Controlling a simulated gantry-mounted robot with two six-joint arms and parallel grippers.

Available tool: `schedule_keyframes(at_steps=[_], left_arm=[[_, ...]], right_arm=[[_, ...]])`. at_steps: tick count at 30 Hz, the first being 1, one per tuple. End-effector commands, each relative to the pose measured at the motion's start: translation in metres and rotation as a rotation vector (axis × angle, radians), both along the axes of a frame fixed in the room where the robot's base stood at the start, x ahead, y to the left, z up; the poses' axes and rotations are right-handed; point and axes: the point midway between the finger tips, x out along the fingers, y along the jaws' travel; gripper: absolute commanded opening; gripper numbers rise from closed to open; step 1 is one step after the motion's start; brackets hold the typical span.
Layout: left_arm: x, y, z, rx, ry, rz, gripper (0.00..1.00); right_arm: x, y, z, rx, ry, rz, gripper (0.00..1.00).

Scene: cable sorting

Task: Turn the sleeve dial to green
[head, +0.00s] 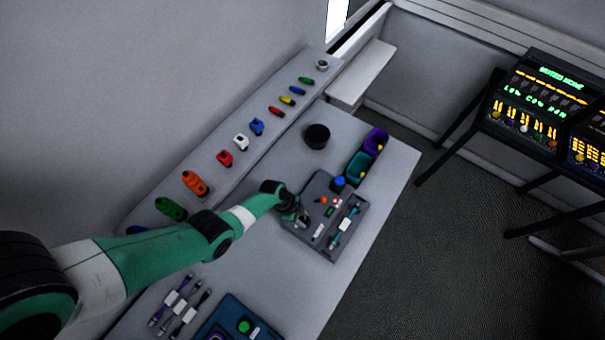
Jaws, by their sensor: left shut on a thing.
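A dark grey panel (318,188) lies on the table in the head view. It carries small red, orange and green pieces (333,204), a white label (318,230) and a cable with teal ends (345,224). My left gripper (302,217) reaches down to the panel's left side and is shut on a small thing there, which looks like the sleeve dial. The gripper covers most of it, so its colour setting cannot be read. A blue round piece (338,182) stands at the panel's far edge. My right gripper is not in view.
Beyond the panel are a teal bin (358,164), a purple bin (375,140) and a black cup (317,136). A raised shelf (246,150) holds several coloured connectors. Cables (181,304) and a blue board (232,318) lie at the near end.

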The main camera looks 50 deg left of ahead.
Motion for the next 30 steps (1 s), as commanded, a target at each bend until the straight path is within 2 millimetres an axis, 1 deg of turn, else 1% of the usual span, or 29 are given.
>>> schedule_keyframes(at_steps=[9, 24, 25, 29, 30], left_arm=[[0.0001, 0.0019, -0.0009, 0.005, -0.001, -0.116, 0.0], [0.0005, 0.0014, 0.0005, 0.005, -0.001, -0.137, 0.0], [0.0005, 0.0014, 0.0005, 0.004, -0.002, -0.136, 0.47], [0.0005, 0.0013, 0.0006, 0.004, -0.002, -0.136, 0.7], [0.0005, 0.0013, 0.0006, 0.004, -0.002, -0.136, 0.71]], right_arm=[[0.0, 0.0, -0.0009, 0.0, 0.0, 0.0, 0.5], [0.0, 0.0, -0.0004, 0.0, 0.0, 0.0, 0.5], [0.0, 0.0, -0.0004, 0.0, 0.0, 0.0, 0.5], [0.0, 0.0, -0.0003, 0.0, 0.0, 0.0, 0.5], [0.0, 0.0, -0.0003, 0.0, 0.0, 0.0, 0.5]])
